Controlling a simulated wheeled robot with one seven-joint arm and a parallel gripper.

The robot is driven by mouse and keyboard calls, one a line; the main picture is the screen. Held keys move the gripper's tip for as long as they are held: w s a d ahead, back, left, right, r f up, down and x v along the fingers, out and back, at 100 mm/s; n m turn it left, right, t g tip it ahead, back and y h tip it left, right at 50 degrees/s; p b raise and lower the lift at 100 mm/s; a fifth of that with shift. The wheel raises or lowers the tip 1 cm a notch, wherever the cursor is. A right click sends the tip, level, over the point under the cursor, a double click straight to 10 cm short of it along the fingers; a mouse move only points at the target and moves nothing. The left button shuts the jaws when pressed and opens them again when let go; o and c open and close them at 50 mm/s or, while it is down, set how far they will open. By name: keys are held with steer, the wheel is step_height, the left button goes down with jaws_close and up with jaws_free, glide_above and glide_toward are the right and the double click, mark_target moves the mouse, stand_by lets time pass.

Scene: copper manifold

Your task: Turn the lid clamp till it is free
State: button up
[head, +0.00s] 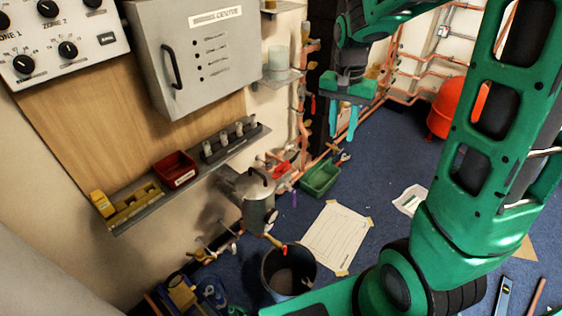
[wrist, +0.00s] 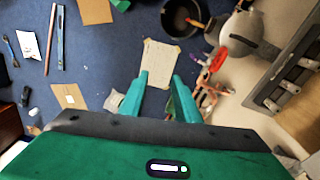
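A grey metal vessel (head: 257,212) with a lid stands by the wall below the shelf, and it also shows in the wrist view (wrist: 248,27). A dark curved bar (head: 262,174) arches over its lid. It may be the lid clamp, but it is too small to tell, and so is how tight it sits. My gripper (head: 343,120) hangs in the air to the upper right of the vessel, well apart from it. Its two teal fingers are spread with nothing between them, as the wrist view also shows (wrist: 161,95).
A black bucket (head: 270,276) stands on the blue floor below the vessel's tap. A shelf (head: 218,151) with a red bin (head: 175,169) runs above the vessel's left. A green crate (head: 320,178) and copper pipes are behind it. A taped paper sheet (head: 337,237) lies to the right.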

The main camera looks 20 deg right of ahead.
steer(key=w+a+f+m, duration=0.1)
steer(key=w+a+f, duration=0.5)
steer(key=w, duration=0.3)
steer(key=m, duration=0.1)
glide_toward(282, 164)
steer(key=shift+y, duration=0.3)
steer(key=f, duration=0.8)
steer(key=shift+d+f, duration=0.2)
jaws_close()
